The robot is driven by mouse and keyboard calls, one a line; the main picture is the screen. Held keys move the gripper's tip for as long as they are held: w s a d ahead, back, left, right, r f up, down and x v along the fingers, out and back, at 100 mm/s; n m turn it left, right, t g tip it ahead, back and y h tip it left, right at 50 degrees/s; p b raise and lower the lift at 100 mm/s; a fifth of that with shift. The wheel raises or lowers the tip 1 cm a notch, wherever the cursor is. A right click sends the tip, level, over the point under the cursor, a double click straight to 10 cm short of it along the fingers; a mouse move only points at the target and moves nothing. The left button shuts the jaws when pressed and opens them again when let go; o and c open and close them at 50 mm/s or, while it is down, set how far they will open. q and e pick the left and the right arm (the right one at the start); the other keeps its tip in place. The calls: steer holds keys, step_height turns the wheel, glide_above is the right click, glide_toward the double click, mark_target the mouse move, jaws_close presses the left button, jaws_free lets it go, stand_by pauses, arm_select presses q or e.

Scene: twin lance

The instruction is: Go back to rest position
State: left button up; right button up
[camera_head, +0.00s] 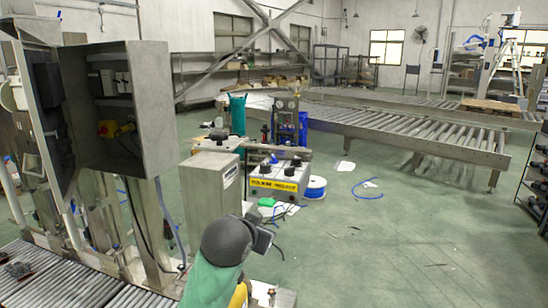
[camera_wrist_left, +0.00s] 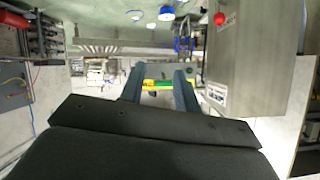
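In the left wrist view my left gripper (camera_wrist_left: 158,92) shows two blue-grey fingers standing well apart. No object is clearly held between them. In the head view a green and dark grey arm part of mine comes up from the bottom middle. Its fingers cannot be made out there. My right gripper is not seen in either view.
A grey metal cabinet (camera_head: 146,105) stands open at the left. A grey box (camera_head: 210,186) and a control box with a yellow label (camera_head: 277,183) stand near my arm. A roller conveyor (camera_head: 420,137) runs behind. Green floor (camera_head: 400,230) at the right is mostly clear.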

arm_select(q)
steer(key=s+a+f+n+g, duration=0.1)
steer(key=s+a+f+g, duration=0.15)
steer(key=s+f, duration=0.5)
steer(key=s+a+f+n+g+y, duration=0.1)
steer(key=s+a+f, duration=0.35)
steer(key=f, duration=0.65)
steer(key=s+a+f+n+g, duration=0.1)
steer(key=s+a+f+g, duration=0.15)
steer(key=s+f, duration=0.55)
steer(key=s+f+g+p, duration=0.1)
steer(key=s+f+g, duration=0.2)
steer(key=s+f, duration=1.1)
steer(key=s, duration=0.4)
steer(key=shift+a+n+g, duration=0.3)
steer(key=shift+g, duration=0.1)
steer(key=shift+f, duration=0.1)
